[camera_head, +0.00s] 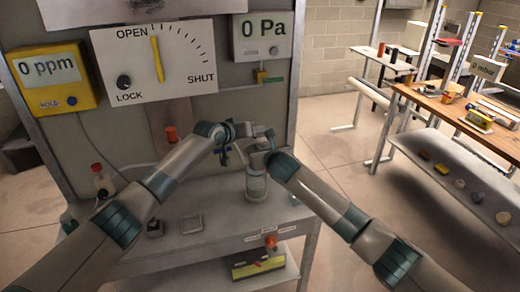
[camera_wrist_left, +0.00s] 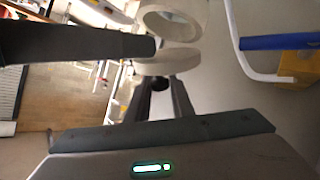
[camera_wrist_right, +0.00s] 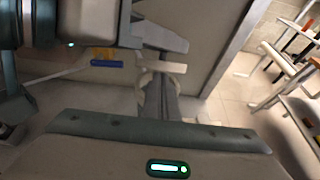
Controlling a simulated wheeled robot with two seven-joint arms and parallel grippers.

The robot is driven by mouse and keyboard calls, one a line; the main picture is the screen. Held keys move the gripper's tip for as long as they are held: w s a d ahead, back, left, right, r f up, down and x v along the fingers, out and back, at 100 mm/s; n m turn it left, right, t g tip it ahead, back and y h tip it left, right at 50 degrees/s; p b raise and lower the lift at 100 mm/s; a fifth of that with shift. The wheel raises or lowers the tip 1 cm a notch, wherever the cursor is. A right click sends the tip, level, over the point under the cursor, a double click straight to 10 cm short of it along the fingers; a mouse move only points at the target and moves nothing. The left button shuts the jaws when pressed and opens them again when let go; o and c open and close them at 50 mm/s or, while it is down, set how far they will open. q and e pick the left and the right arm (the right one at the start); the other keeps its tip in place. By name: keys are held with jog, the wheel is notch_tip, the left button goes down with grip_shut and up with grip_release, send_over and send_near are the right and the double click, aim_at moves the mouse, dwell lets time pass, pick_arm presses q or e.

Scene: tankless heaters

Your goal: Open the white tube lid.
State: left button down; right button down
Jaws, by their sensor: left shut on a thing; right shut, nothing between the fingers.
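In the left wrist view, my left gripper (camera_wrist_left: 161,84) is shut at a pale round disc, which looks like the white lid (camera_wrist_left: 165,64). The open-ended pale tube (camera_wrist_left: 172,20) shows just beyond it; I cannot tell whether they touch. In the right wrist view, my right gripper (camera_wrist_right: 160,78) is shut and empty, with its tips close to the pale lid edge (camera_wrist_right: 163,66). In the head view, my left gripper (camera_head: 246,130) and right gripper (camera_head: 260,146) meet above a whitish cylinder (camera_head: 257,186) on the bench, largely hiding the lid.
The grey bench (camera_head: 215,215) holds a red-capped bottle (camera_head: 101,182) and a small square frame (camera_head: 191,224). A shelf lies underneath.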

pick_arm(q)
jog(key=shift+d+f, duration=0.1)
jog(key=shift+f, duration=0.05)
pick_arm(e)
jog(key=shift+w+r, duration=0.55)
jog(key=shift+r, duration=0.35)
pick_arm(q)
jog(key=c, duration=1.6)
grip_release()
pick_arm(e)
jog(key=shift+a, duration=0.15)
jog(key=shift+s, duration=0.1)
pick_arm(q)
jog(key=shift+s, duration=0.15)
